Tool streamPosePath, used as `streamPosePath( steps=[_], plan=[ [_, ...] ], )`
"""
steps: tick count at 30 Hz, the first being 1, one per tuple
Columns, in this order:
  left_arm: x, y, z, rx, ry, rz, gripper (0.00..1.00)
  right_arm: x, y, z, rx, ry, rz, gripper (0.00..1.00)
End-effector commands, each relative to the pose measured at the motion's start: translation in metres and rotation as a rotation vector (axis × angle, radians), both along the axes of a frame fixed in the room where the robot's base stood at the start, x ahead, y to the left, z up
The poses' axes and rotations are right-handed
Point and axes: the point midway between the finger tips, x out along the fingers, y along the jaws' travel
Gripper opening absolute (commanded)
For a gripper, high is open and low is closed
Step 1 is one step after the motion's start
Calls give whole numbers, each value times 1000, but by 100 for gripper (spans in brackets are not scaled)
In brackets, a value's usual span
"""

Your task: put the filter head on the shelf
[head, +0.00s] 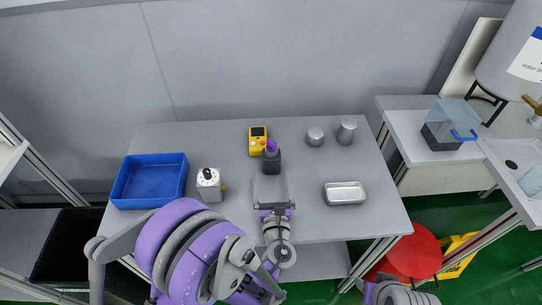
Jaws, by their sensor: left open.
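A white block with a black knob on top and a brass fitting on its right side (209,184) looks like the filter head. It stands upright on the grey table (232,137), just right of the blue tray. My left gripper (272,188) is open and empty over the middle of the table, to the right of the block and apart from it. A dark bottle with a purple top (272,158) stands just beyond its fingertips. My right gripper is not in view; only part of my right arm shows at the bottom right. A lower shelf (322,259) shows under the table, partly hidden.
A blue tray (123,188) is at the table's left. A yellow meter (258,141), two metal cups (315,136) (347,132) and a silver dish (345,192) stand around. A side bench (407,126) holds a clear jug (449,127). A red stool (411,252) is at the right.

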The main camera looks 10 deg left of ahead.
Motion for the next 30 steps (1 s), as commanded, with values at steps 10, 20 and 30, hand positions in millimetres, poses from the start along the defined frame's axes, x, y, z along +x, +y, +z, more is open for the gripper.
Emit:
streamPosePath(
  steps=[10, 20, 30],
  plan=[
    [43, 13, 2, -3, 0, 1, 100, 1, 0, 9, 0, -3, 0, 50],
    [85, 23, 2, -4, 0, 4, 100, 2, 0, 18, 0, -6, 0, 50],
    [91, 24, 1, -5, 1, 1, 87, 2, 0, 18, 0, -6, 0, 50]
  ],
)
